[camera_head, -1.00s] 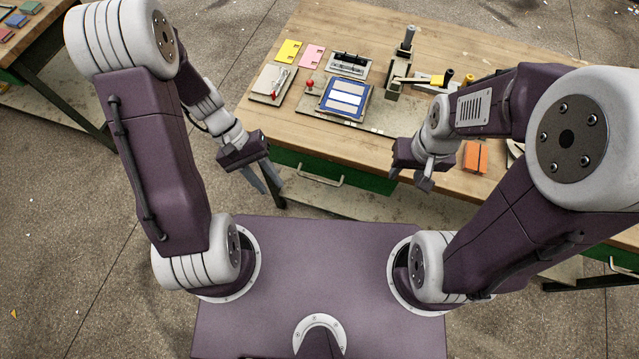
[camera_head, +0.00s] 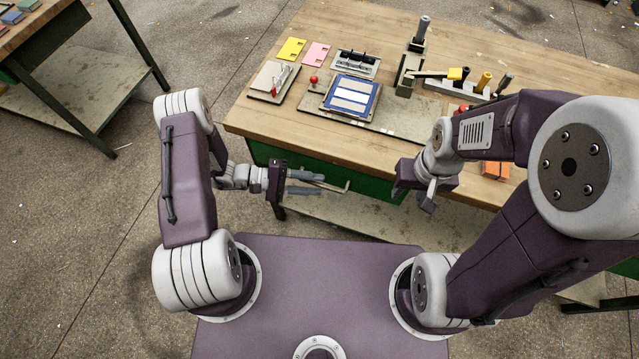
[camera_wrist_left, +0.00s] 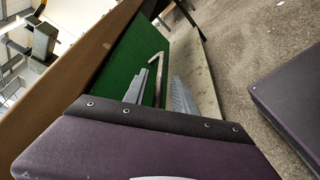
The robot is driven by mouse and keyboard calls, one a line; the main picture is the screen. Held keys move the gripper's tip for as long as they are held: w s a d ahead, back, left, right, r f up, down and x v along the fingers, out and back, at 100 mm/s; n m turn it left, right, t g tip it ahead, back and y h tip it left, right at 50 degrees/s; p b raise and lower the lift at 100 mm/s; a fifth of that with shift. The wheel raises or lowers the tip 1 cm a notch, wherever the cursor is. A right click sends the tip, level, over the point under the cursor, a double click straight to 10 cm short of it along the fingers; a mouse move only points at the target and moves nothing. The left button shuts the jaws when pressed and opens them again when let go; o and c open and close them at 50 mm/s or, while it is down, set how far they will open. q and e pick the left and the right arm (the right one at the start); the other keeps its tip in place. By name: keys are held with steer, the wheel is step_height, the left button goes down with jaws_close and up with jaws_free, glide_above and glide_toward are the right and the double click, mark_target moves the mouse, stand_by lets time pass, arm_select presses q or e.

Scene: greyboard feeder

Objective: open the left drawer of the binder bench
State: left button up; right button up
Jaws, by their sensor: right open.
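The binder bench (camera_head: 260,113) has a green left drawer front (camera_head: 262,153) below its wooden top; the drawer looks closed. Its pale bar handle (camera_head: 338,188) sticks out from the front. My left gripper (camera_head: 321,183) is open at the handle, with one finger on each side of it in the picture. In the left wrist view the handle (camera_wrist_left: 157,66) shows between the open fingers (camera_wrist_left: 165,70), near the green front (camera_wrist_left: 117,58); I cannot tell whether they touch it. My right gripper (camera_head: 427,198) is open and empty in front of the bench's right part.
On the bench top lie a blue-framed board (camera_head: 352,97), a yellow card (camera_head: 291,49), a pink card (camera_head: 316,54) and an orange block (camera_head: 494,171). A lower shelf (camera_head: 345,212) runs under the drawer. Another table (camera_head: 60,22) stands at the far left.

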arm_select(q)
steer(key=shift+x, duration=0.95)
jaws_close()
stand_by(0.7)
